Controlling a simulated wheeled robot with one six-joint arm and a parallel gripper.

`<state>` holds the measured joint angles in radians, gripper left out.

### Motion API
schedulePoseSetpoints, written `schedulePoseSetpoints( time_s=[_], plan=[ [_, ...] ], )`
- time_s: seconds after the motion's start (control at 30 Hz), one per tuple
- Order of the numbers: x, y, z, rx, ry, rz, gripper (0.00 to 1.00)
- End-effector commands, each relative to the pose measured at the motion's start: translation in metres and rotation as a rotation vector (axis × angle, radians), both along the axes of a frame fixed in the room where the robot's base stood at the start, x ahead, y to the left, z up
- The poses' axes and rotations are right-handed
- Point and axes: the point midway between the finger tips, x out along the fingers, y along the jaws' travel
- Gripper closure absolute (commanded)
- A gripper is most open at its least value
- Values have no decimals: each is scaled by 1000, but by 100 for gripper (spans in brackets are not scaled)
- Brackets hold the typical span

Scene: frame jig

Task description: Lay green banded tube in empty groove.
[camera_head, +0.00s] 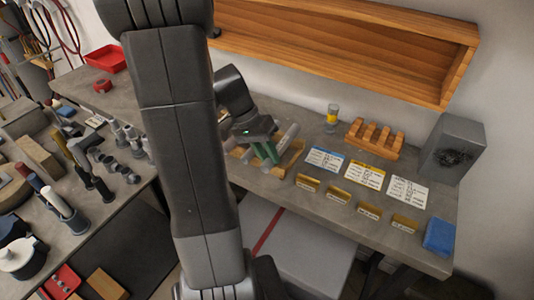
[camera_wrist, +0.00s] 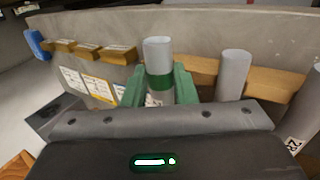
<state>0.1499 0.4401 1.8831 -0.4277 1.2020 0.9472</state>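The green banded tube (camera_wrist: 158,62) is a light grey tube with a green band, in the middle of the wrist view. My gripper (camera_wrist: 159,90) has its green fingers on both sides of it, apparently touching it. In the head view my gripper (camera_head: 266,150) is over the wooden jig (camera_head: 292,165) on the bench. A second grey tube (camera_wrist: 234,75) is right of the held one, against the wooden bar (camera_wrist: 275,84). A third tube (camera_wrist: 306,112) with a label is at the right edge. The grooves and the held tube's lower end are hidden.
A slotted wooden block (camera_head: 375,138), a small yellow-banded jar (camera_head: 333,115), printed cards (camera_head: 364,175) and several yellow name blocks (camera_head: 339,195) are right of the jig. A grey speaker-like box (camera_head: 452,148) and blue block (camera_head: 439,236) are farther right. A wooden shelf (camera_head: 340,45) hangs above.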

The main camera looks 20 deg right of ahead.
Motion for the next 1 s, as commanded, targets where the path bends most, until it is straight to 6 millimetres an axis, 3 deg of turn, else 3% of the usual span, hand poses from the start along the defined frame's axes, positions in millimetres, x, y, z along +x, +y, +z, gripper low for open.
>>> schedulePoseSetpoints(
  time_s=[0.07,0.17,0.8,1.0],
  plan=[
    [-6,3,-5,17,15,-8,56],
    [-6,3,6,17,15,-7,50],
    [-4,3,77,11,9,-6,50],
    [-4,2,82,10,10,-6,50]
  ],
)
